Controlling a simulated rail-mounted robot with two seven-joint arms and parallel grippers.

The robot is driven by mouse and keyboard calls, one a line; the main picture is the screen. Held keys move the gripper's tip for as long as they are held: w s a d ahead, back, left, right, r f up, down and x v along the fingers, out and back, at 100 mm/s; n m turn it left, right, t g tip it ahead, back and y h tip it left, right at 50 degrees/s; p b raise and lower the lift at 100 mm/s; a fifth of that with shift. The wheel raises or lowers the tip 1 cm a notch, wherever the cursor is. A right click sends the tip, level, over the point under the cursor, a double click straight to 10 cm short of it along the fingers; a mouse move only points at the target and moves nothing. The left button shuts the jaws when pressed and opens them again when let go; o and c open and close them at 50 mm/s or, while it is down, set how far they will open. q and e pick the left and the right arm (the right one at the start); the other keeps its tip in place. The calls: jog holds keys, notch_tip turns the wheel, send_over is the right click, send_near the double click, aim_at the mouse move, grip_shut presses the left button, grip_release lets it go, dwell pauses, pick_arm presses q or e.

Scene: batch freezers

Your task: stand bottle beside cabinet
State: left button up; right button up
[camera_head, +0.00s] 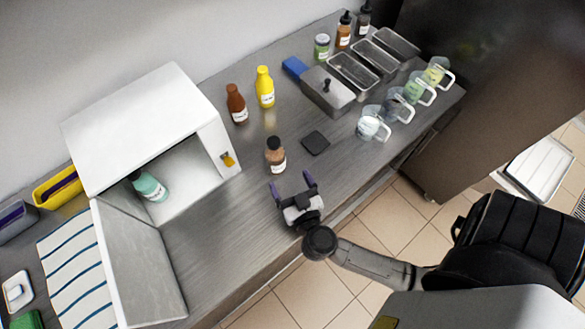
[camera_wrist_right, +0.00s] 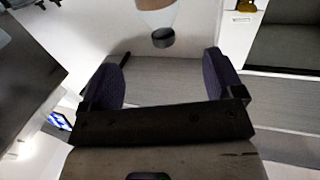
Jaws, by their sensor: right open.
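A brown bottle (camera_head: 277,160) with a dark cap and a white label stands upright on the steel counter, to the right of the white cabinet. The cabinet (camera_head: 140,120) is open at the front, its door (camera_head: 140,265) swung out toward the near edge. A teal bottle (camera_head: 153,188) is inside it. My right gripper (camera_head: 293,184) is open and empty, just on the near side of the brown bottle and apart from it. In the right wrist view a bottle (camera_wrist_right: 155,20) with a dark cap shows beyond the open fingers (camera_wrist_right: 165,72). My left gripper is out of view.
A dark square pad (camera_head: 315,143) lies right of the brown bottle. A red-brown bottle (camera_head: 236,104) and a yellow bottle (camera_head: 265,88) stand behind. Steel containers (camera_head: 328,92) and several clear jugs (camera_head: 370,126) fill the right end. Counter between cabinet and gripper is clear.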

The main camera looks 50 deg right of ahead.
jog(key=shift+s+a, duration=0.1)
jog(key=shift+s, duration=0.1)
jog(key=a+r+n+t+y, duration=0.4)
jog(key=a+r+n+y, duration=0.3)
jog(key=y, duration=0.4)
jog(key=s+a+f+n+g+y, duration=0.3)
jog(key=a+f+n+g+y, duration=0.1)
jog(key=a+n+g+y, duration=0.15)
jog(key=s+d+f+g+h, duration=0.1)
jog(key=f+g, duration=0.1)
jog(key=s+f+g+h, duration=0.1)
jog(key=s+f+g, duration=0.1)
jog(key=s+d+f+m+g+h, duration=0.1)
jog(key=f+g, duration=0.1)
jog(key=shift+s+d+f+g, duration=0.25)
jog(key=shift+s+d+f, duration=0.05)
jog(key=shift+s, duration=0.05)
jog(key=s+d+f+m+g+h, duration=0.3)
jog(key=s+d+m+g+h, duration=0.1)
jog(key=d, duration=0.4)
jog(key=shift+s+g+h, duration=0.3)
jog(key=shift+s+h, duration=0.45)
jog(key=shift+s, duration=0.45)
jog(key=shift+a, duration=0.1)
